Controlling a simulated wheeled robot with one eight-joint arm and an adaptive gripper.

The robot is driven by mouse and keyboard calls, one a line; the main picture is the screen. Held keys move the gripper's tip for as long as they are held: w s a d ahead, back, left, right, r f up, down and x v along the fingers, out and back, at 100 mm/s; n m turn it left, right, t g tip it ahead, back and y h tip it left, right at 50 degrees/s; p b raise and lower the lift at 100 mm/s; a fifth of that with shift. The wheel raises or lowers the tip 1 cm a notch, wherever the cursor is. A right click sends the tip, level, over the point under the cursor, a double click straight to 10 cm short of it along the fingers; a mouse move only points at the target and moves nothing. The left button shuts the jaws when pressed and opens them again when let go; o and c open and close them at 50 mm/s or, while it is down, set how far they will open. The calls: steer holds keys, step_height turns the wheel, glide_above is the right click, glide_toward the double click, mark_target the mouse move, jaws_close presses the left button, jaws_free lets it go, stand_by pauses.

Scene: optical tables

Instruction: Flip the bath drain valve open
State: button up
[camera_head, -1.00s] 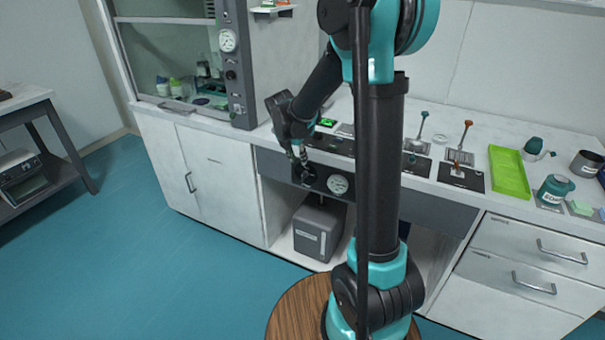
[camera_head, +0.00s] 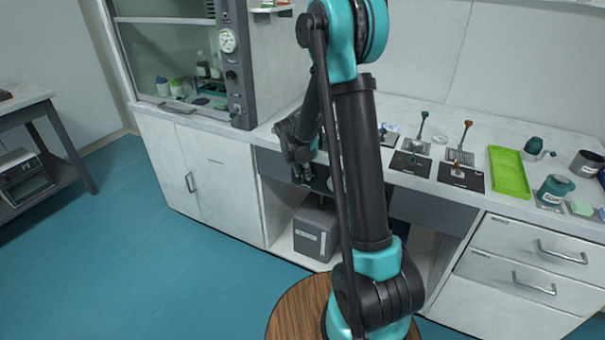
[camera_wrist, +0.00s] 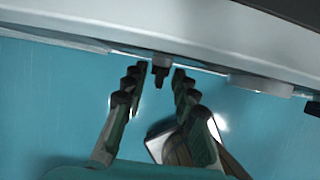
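A small dark fitting (camera_wrist: 161,69), which looks like the bath drain valve, sticks out from the edge of a pale panel in the wrist view. My gripper (camera_wrist: 159,82) is open, with one finger on each side of the fitting. A gap shows between each fingertip and the fitting. I cannot tell how the valve's lever is turned. In the head view my gripper (camera_head: 302,176) is at the dark front panel below the worktop. The valve cannot be made out there, and my arm hides part of the panel.
A grey box (camera_head: 318,231) stands in the open bay under the worktop. A fume hood (camera_head: 240,65) is at left. A green tray (camera_head: 509,172) and bottles stand on the worktop at right. Open blue floor (camera_head: 150,260) lies in front of the cabinets.

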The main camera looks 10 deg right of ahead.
steer(key=shift+c, duration=0.3)
jaws_close()
steer(key=y, duration=0.1)
steer(key=t+y, duration=0.1)
steer(key=shift+s+d+m+t+y, duration=0.25)
steer(key=shift+d+m+t+y, duration=0.15)
steer(key=shift+s+d+f+m+t+y, duration=0.1)
steer(key=shift+f+m+t+y, duration=0.1)
steer(key=shift+t+y, duration=0.45)
steer(key=shift+s+d+f+m+t+y, duration=0.1)
steer(key=shift+m+t+y, duration=0.1)
steer(key=shift+t+y, duration=0.45)
steer(key=shift+o, duration=0.3)
jaws_free()
